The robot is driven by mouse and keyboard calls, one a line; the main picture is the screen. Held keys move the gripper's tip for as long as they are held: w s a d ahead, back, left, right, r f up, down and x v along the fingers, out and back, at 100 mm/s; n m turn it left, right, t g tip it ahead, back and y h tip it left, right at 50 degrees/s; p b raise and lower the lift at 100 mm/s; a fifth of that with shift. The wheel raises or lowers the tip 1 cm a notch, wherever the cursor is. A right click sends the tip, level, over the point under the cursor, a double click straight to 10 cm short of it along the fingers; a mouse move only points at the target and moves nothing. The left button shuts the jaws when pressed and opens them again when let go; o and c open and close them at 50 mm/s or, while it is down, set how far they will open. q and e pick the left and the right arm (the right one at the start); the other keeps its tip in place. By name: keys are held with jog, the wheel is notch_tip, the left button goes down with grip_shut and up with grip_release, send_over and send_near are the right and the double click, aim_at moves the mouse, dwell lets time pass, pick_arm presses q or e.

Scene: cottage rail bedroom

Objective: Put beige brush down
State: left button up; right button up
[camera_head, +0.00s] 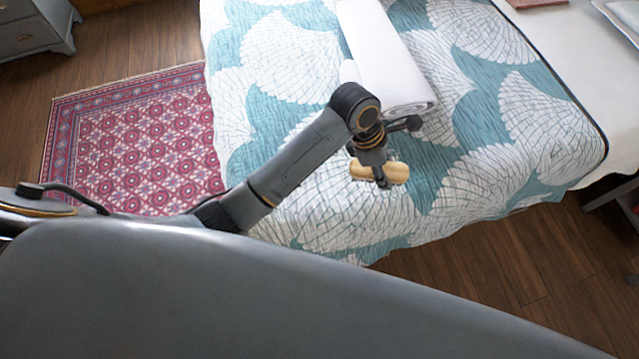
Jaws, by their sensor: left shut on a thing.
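The beige brush (396,172) is a small, rounded, tan thing held over the near part of the bed. My left gripper (383,180) is shut on it, with the fingers across its middle and the brush sticking out on both sides. I cannot tell whether the brush touches the bed cover or hangs a little above it. My right gripper is not in view.
The bed (300,190) has a teal and white shell-patterned cover. A white rolled towel (385,55) lies on it just beyond my gripper. A red patterned rug (130,140) lies on the wooden floor at left. A grey dresser (30,30) stands at the top left.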

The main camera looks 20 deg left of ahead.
pick_arm(q)
jog(key=a+f+p, duration=0.1)
jog(key=a+f, duration=0.3)
jog(key=a, duration=0.5)
send_over(328, 186)
jog(key=f, duration=0.4)
jog(key=shift+s+a+f, duration=0.2)
jog(key=shift+a+f, duration=0.05)
jog(key=shift+f, duration=0.15)
jog(key=f, duration=0.1)
jog(key=a+f, duration=0.1)
jog(key=f, duration=0.1)
jog(key=shift+f, duration=0.55)
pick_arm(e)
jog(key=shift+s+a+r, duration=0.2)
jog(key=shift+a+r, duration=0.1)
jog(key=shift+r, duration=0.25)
pick_arm(q)
jog(key=shift+f, duration=0.1)
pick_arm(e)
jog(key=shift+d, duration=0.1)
pick_arm(q)
jog(key=o, duration=1.1)
jog(key=shift+f, duration=0.1)
